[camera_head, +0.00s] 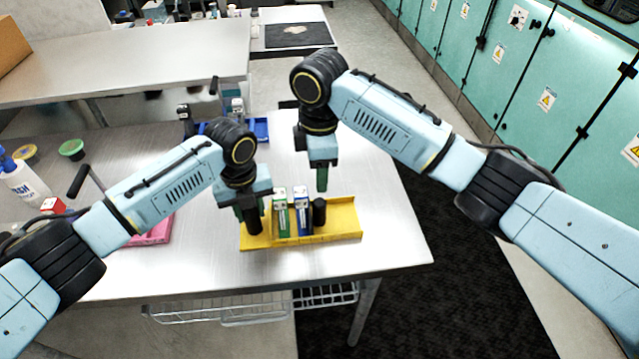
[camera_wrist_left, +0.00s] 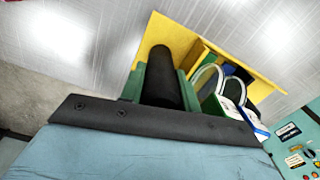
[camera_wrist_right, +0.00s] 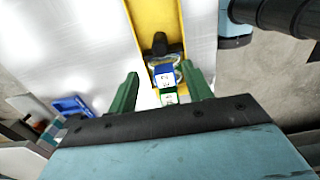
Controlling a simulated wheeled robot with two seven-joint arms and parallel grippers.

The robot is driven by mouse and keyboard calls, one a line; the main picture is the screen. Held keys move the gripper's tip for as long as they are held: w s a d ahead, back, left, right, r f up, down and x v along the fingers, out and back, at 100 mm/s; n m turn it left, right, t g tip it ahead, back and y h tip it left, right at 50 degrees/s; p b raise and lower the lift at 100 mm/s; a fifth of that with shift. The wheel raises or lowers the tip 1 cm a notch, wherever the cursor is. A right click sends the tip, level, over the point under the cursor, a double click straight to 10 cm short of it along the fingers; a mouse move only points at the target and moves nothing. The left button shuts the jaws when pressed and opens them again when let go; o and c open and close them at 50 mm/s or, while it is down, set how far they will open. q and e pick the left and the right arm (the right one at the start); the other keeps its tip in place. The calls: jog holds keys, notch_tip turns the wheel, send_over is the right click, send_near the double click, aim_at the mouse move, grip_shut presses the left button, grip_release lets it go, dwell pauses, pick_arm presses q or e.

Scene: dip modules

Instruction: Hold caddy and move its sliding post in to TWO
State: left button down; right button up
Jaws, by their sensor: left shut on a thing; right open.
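The yellow caddy (camera_head: 343,222) stands on the metal table near its front right edge. It holds a green module (camera_head: 281,212) and a blue module (camera_head: 301,211) side by side. A black post (camera_head: 319,212) stands just right of the blue module. My left gripper (camera_head: 250,217) is shut on a black post (camera_wrist_left: 161,80) at the caddy's left end; its green fingers flank it in the left wrist view. My right gripper (camera_head: 321,178) is open and empty above the caddy. In the right wrist view its fingers (camera_wrist_right: 157,92) are apart, with the modules and black post between and beyond them.
A blue tray (camera_head: 260,128) lies behind the arms. A pink object (camera_head: 152,232) lies left of the caddy, partly hidden by my left arm. A white bottle (camera_head: 25,184) and a green-topped tub (camera_head: 72,149) stand far left. The table right of the caddy is clear.

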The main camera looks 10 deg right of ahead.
jog(key=shift+r, duration=0.75)
